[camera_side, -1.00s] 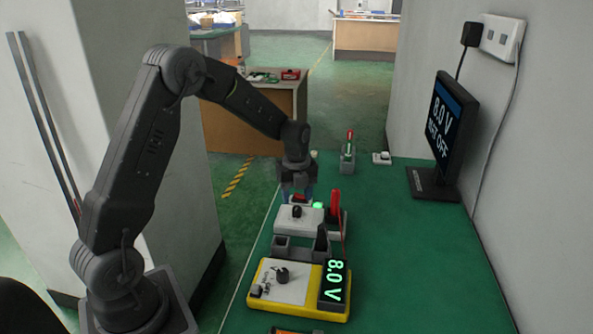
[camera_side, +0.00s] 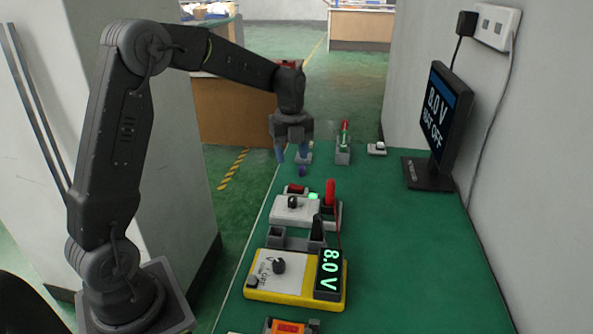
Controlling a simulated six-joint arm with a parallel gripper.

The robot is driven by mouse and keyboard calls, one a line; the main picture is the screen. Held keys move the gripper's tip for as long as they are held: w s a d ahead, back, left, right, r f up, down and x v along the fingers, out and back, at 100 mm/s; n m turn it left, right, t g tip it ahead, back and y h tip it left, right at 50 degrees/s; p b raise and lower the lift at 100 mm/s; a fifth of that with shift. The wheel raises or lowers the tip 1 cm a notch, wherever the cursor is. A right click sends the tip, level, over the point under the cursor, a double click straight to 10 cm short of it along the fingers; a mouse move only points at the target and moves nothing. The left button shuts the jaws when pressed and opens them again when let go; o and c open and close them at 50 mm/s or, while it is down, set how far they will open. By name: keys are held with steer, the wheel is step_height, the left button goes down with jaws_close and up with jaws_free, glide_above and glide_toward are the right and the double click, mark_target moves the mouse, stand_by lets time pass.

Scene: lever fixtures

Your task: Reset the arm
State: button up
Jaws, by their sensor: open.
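My gripper (camera_side: 292,154) points straight down and is open and empty. It is in the air above the far left part of the green bench. My gripper is apart from the box and the handle.
A yellow meter (camera_side: 295,290) reading 8.0 V sits nearer on the bench (camera_side: 410,260). Grey holders (camera_side: 288,239) stand between it and the white box. A red-and-green tool in a holder (camera_side: 344,148) stands at the back. A monitor (camera_side: 440,120) is at the right. The bench's right side is clear.

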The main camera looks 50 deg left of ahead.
steer(key=s+d+r+n+t, duration=0.3)
steer(key=s+d+r+n, duration=0.65)
steer(key=s+n, duration=0.2)
steer(key=s+d+f+n+t, duration=0.1)
steer(key=s+d+n, duration=0.2)
steer(key=s+n, duration=0.2)
steer(key=s+d+n+t, duration=0.1)
steer(key=s+d+n, duration=0.2)
steer(key=s+n, duration=0.2)
steer(key=shift+s+f+t, duration=0.3)
steer(key=shift+s+f, duration=0.05)
steer(key=shift+s, duration=0.6)
